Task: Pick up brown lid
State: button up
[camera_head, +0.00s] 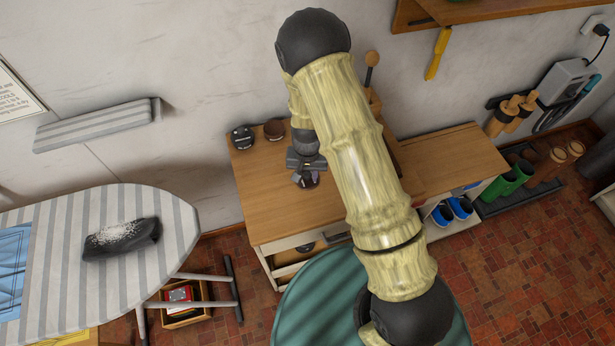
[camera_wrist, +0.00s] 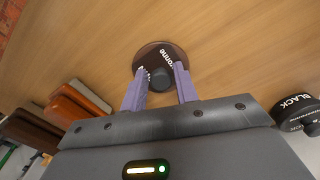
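A round dark brown lid with a black knob (camera_wrist: 161,80) and pale lettering lies on the wooden table in the wrist view; the lettering is partly covered. My gripper (camera_wrist: 161,72) reaches over it, its two purple-grey fingers apart on either side of the knob. Contact with the knob is not clear. In the head view my gripper (camera_head: 306,164) is low over a dark lid (camera_head: 308,181). A brown-looking lid (camera_head: 274,129) and a black lid (camera_head: 243,138) lie farther back. A lid marked BLACK (camera_wrist: 296,108) shows at the right of the wrist view.
The wooden table (camera_head: 270,205) is clear at its front left. A lower wooden bench (camera_head: 455,158) adjoins on the right. A striped ironing board (camera_head: 180,225) stands at the left, and a green round surface (camera_head: 310,300) is in front. The wall is close behind.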

aim_at(307, 175)
grip_shut()
notch_tip(307, 175, up, 10)
jog(key=shift+b, duration=0.45)
dwell(0.5)
